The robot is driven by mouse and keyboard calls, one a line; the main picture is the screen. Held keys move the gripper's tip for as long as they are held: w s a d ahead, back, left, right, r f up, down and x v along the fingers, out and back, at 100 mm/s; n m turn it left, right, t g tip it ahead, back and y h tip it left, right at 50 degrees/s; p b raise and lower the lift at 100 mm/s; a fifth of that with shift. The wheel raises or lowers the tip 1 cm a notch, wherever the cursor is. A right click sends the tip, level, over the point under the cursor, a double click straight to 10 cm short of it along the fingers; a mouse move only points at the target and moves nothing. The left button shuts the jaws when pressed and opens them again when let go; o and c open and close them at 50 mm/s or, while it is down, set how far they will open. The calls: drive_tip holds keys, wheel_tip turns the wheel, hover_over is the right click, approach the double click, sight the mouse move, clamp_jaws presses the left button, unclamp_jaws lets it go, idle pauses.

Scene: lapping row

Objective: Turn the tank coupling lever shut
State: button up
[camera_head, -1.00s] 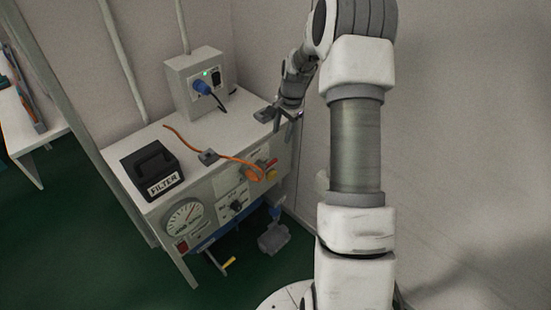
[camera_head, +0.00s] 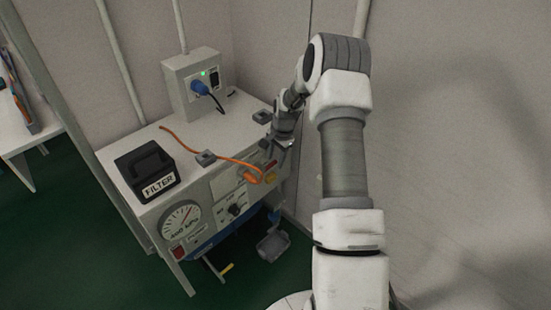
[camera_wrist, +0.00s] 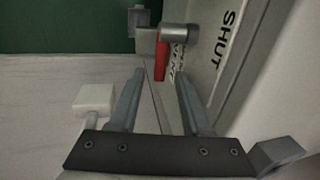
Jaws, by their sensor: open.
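The red lever (camera_wrist: 161,60) shows in the wrist view, attached to a grey round pivot (camera_wrist: 179,32) beside a panel lettered SHUT (camera_wrist: 229,27). A second word on the panel is partly hidden by the lever and pivot. My gripper (camera_wrist: 160,76) is open, its two fingers pointing toward the lever. The lever appears just beyond the fingertips, in line with the gap, and is not gripped. In the head view my gripper (camera_head: 279,146) is at the right end of the bench's front panel, where a small red part (camera_head: 268,166) shows, partly hidden.
The bench (camera_head: 225,130) carries a black FILTER box (camera_head: 148,172), an orange cable (camera_head: 183,144) and a grey box with a blue plug (camera_head: 200,87). A gauge (camera_head: 180,220) and a knob (camera_head: 236,209) are on its front. A wall stands close on the right.

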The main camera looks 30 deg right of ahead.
sight(263, 170)
clamp_jaws()
